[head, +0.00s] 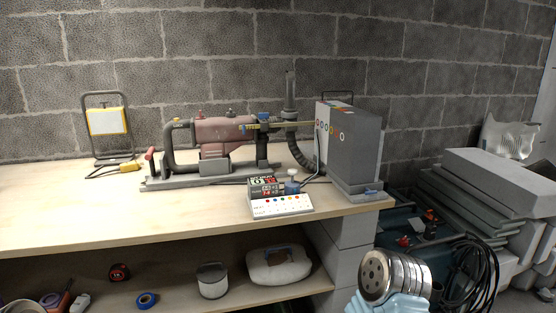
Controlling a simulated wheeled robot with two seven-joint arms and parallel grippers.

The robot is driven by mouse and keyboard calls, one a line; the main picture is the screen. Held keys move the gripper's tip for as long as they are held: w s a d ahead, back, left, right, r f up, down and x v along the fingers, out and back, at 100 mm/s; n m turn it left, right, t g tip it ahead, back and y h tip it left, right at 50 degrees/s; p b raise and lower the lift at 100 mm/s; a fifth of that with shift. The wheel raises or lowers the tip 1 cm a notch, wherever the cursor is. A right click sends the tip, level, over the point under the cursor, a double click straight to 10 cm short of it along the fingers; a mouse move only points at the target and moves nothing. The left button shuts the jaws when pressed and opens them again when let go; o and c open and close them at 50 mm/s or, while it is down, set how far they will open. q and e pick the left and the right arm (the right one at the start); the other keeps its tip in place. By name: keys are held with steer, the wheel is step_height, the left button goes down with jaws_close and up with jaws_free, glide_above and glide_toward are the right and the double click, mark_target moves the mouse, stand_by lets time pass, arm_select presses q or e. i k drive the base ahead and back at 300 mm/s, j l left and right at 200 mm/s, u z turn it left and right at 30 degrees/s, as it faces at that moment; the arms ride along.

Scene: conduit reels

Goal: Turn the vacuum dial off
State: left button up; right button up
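A small control box (281,205) stands near the front edge of the workbench. Its white sloping front carries a row of coloured dots, and a dark panel with red and white markings rises at its back left. A blue knob-like part (292,187) with a pale top sits at its back right. I cannot tell which part is the vacuum dial or how it is set; the labels are too small to read. Neither of my grippers can be made out in view, and nothing is seen touching the box.
A reddish machine (222,129) and a grey cabinet (349,143) with coloured ports stand behind the box. A work lamp (107,122) is at the left. The workbench (75,215) is clear at front left. A ringed silver cylinder (395,275), possibly mine, shows below right.

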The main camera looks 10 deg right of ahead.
mark_target(403, 242)
steer(key=k+l+z, duration=0.2)
steer(key=l+z, duration=0.15)
steer(key=z, duration=0.15)
steer(key=k+l+z, duration=0.15)
steer(key=l+z, duration=0.3)
steer(key=i+z, duration=0.1)
steer(key=i+l, duration=0.05)
